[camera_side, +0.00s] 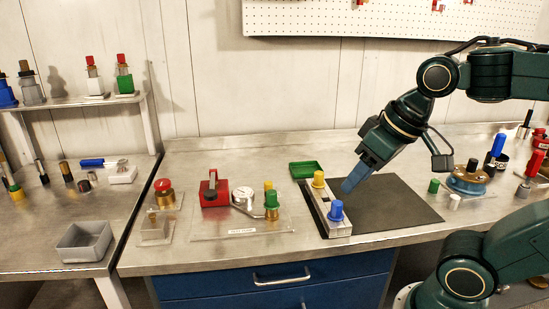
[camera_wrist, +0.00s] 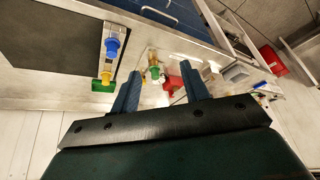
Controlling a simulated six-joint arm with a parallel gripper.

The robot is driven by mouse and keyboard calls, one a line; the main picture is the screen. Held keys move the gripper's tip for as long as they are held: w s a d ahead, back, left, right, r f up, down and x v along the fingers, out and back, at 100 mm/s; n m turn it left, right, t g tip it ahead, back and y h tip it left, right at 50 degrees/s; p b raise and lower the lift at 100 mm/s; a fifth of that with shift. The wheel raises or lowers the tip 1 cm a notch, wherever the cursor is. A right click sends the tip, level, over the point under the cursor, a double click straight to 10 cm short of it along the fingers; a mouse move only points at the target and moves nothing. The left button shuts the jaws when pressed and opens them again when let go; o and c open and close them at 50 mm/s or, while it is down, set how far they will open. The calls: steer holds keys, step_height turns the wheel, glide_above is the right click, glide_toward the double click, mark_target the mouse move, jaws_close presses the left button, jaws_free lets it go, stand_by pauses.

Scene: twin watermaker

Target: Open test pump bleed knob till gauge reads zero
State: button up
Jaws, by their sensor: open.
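A clear plate (camera_side: 215,234) carries a red pump body (camera_side: 214,193), a round silver-white gauge (camera_side: 243,199), a green knob (camera_side: 271,199) and a yellow knob (camera_side: 268,185) behind it. Which knob is the bleed cannot be told, and the dial is too small to read. In the wrist view the red body (camera_wrist: 172,84) and the green-and-yellow fittings (camera_wrist: 153,72) show between my fingers. My gripper (camera_side: 350,188) is open and empty, pointing down-left above the dark mat, to the right of the plate and apart from it.
A metal block with a yellow knob (camera_side: 319,179) and a blue knob (camera_side: 336,210) stands close to my gripper, between it and the plate. A green tray (camera_side: 306,169) lies behind. A red button post (camera_side: 164,193) stands left of the plate. The dark mat (camera_side: 395,208) is bare.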

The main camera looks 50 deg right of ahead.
steer(key=w+d+r+m+g, duration=0.15)
steer(key=w+r+m, duration=0.25)
steer(key=w, duration=0.5)
steer(key=m+g, duration=0.4)
steer(key=m, duration=0.9)
glide_above(269, 182)
step_height(269, 182, down, 10)
steer(key=shift+r, duration=0.2)
steer(key=shift+f, duration=0.15)
step_height(269, 182, down, 14)
steer(key=shift+r, duration=0.25)
steer(key=c, duration=1)
